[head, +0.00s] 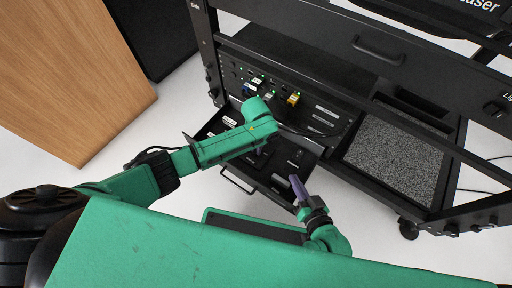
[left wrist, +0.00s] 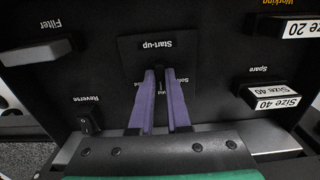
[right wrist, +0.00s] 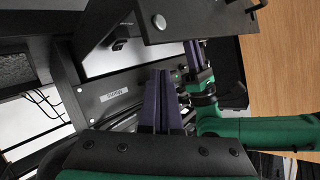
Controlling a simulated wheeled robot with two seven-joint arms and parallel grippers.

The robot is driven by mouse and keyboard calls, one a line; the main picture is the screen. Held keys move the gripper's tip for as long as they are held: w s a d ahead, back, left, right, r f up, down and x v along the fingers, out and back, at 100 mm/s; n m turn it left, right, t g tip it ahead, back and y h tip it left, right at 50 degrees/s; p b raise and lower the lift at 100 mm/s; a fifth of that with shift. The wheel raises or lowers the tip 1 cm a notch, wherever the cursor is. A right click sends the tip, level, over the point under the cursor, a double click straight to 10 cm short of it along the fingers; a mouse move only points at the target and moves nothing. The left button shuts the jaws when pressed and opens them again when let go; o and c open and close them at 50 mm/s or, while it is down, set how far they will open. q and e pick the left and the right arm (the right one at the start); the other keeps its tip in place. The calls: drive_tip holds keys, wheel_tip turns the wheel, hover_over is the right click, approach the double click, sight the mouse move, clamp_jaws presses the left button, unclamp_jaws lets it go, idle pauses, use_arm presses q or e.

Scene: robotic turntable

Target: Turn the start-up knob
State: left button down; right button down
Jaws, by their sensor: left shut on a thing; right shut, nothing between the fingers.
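The start-up panel (left wrist: 135,52), labelled "Start-up" upside down, faces the left wrist camera in the open black drawer. My left gripper (left wrist: 161,76) has its purple fingertips at this panel, just by the label, shut on the start-up knob. The fingers and the dark colour hide nearly all of the knob. In the head view my left gripper (head: 259,150) reaches down into the drawer (head: 213,128). My right gripper (head: 296,184) is shut and empty near the drawer's right front side; its closed purple fingers also show in the right wrist view (right wrist: 163,78).
The drawer panel carries a Reverse switch (left wrist: 89,122), a Filter part (left wrist: 37,50) and white size-labelled parts (left wrist: 270,96). Cables plug into the black rack (head: 225,60) behind. A wooden cabinet (head: 70,70) stands at the left. White floor lies in front of the drawer.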

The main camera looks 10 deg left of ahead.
drive_tip(key=shift+r, duration=0.1)
use_arm(q)
drive_tip(key=shift+r+m+p, duration=0.2)
drive_tip(key=shift+m+p, duration=0.7)
drive_tip(key=shift+p, duration=0.15)
drive_tip(key=shift+m+p, duration=0.9)
drive_tip(key=shift+m, duration=0.3)
drive_tip(key=m+p, duration=0.1)
drive_tip(key=m, duration=0.2)
drive_tip(key=shift+f+m, duration=0.1)
drive_tip(key=shift+m, duration=0.3)
drive_tip(key=m+p, duration=0.1)
drive_tip(key=m, duration=0.1)
drive_tip(key=shift+m, duration=0.9)
use_arm(e)
wheel_tip(320, 180, up, 7)
drive_tip(key=g, duration=0.1)
drive_tip(key=shift+n, duration=0.3)
use_arm(q)
drive_tip(key=shift+f, duration=0.1)
use_arm(e)
drive_tip(key=shift+d+r, duration=0.1)
